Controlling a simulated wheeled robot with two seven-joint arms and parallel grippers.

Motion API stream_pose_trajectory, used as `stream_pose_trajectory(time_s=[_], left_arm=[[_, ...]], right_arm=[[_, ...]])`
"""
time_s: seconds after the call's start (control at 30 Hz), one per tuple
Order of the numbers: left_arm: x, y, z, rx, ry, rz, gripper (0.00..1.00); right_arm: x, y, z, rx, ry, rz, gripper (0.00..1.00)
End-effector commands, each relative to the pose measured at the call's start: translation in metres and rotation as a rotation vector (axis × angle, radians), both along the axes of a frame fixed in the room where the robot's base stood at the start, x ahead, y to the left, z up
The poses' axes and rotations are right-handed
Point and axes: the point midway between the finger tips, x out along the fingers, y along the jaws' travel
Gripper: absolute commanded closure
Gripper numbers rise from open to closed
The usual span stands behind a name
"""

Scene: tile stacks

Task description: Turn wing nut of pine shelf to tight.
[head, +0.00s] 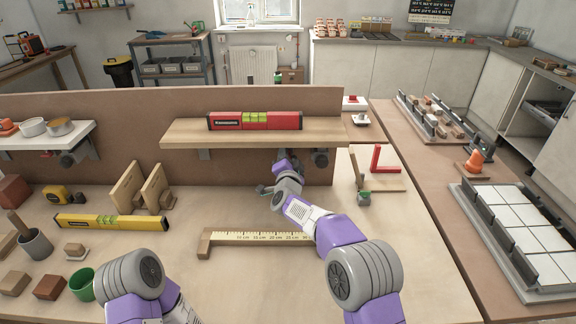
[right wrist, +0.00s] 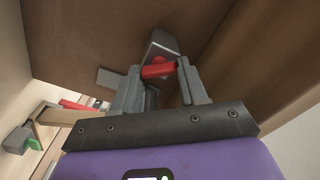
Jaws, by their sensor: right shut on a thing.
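The pine shelf (head: 185,133) is fixed to the brown upright panel, with a red level (head: 283,121) lying on top. My right gripper (head: 281,163) reaches under the shelf from the front. In the right wrist view it is below the shelf's underside (right wrist: 95,40), and its fingers (right wrist: 160,80) are shut on the red wing nut (right wrist: 158,71). The wing nut's bar lies across between the fingertips, slightly tilted, below a grey bracket (right wrist: 160,47). In the head view the shelf and my gripper hide the wing nut. My left arm shows at the bottom left; its gripper is out of frame.
A white shelf (head: 40,138) with pots is on the left of the panel. A ruler (head: 250,238), a yellow level (head: 110,222) and wooden bookend-like pieces (head: 155,188) lie on the bench. A red square (head: 378,160) stands to the right.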

Motion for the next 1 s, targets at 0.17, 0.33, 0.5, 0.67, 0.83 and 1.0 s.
stream_pose_trajectory(time_s=[0.17,0.33,0.5,0.67,0.83,1.0], left_arm=[[0.0,0.0,-0.021,0.0,0.0,0.0,0.57],[0.0,0.0,-0.032,0.0,0.0,0.0,0.57],[0.0,0.0,-0.039,0.0,0.0,0.0,0.57],[0.0,0.0,-0.043,0.0,0.0,0.0,0.57],[0.0,0.0,-0.045,0.0,0.0,0.0,0.57],[0.0,0.0,-0.046,0.0,0.0,0.0,0.57]], right_arm=[[0.0,-0.001,-0.004,0.17,0.0,0.0,0.88],[0.0,-0.001,-0.004,0.316,0.001,0.0,0.88],[0.0,-0.001,-0.004,0.433,0.002,0.0,0.88],[0.0,-0.001,-0.003,0.513,0.002,0.0,0.88],[0.0,-0.001,-0.003,0.566,0.002,0.0,0.88],[0.0,-0.001,-0.003,0.588,0.001,0.001,0.88]])
